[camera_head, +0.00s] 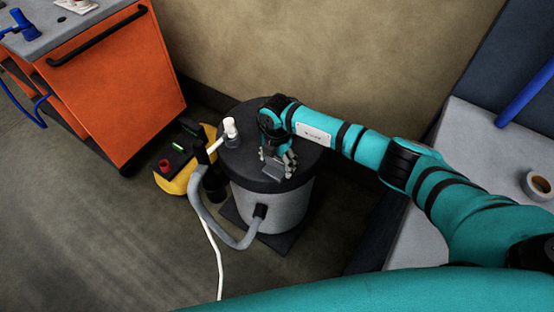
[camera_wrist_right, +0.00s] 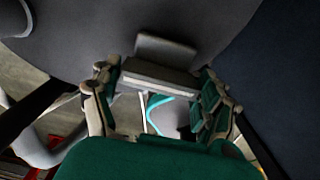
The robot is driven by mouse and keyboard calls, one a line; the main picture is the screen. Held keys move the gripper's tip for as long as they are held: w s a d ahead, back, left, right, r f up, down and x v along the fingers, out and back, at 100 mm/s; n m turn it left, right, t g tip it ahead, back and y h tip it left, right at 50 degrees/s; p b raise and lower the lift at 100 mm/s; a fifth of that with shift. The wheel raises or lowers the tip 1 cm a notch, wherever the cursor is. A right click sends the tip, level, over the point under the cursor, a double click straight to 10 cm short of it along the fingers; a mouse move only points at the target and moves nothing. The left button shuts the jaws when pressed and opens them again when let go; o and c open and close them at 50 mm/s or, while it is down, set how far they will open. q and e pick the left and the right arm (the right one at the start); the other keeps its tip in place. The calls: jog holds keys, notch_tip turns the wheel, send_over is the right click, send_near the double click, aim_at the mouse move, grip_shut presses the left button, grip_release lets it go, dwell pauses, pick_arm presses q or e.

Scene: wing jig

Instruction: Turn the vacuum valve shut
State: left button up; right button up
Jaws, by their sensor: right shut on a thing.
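The vacuum unit is a grey drum (camera_head: 255,203) with a dark round lid (camera_head: 247,178), standing on the floor. My right gripper (camera_head: 279,164) is low over the right part of the lid. It is shut on a grey block-like handle (camera_head: 271,170), which looks like the valve's. In the right wrist view the handle (camera_wrist_right: 158,76) lies across between the two fingers of the gripper (camera_wrist_right: 160,92), above the dark lid. The valve's body below it is hidden, and I cannot tell how far it is turned. My left gripper is not in view.
A white fitting (camera_head: 230,128) stands on the lid's left side. A grey hose (camera_head: 222,233) loops from the drum past a yellow-and-black machine (camera_head: 173,178). An orange cabinet (camera_head: 125,95) stands left. A light bench (camera_head: 465,135) with a tape roll (camera_head: 537,184) is at right.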

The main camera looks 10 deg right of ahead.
aim_at(277, 161)
dwell(0.5)
jog(key=o, duration=1.1)
jog(key=shift+o, duration=0.2)
jog(key=shift+r, duration=0.1)
notch_tip(277, 161, up, 12)
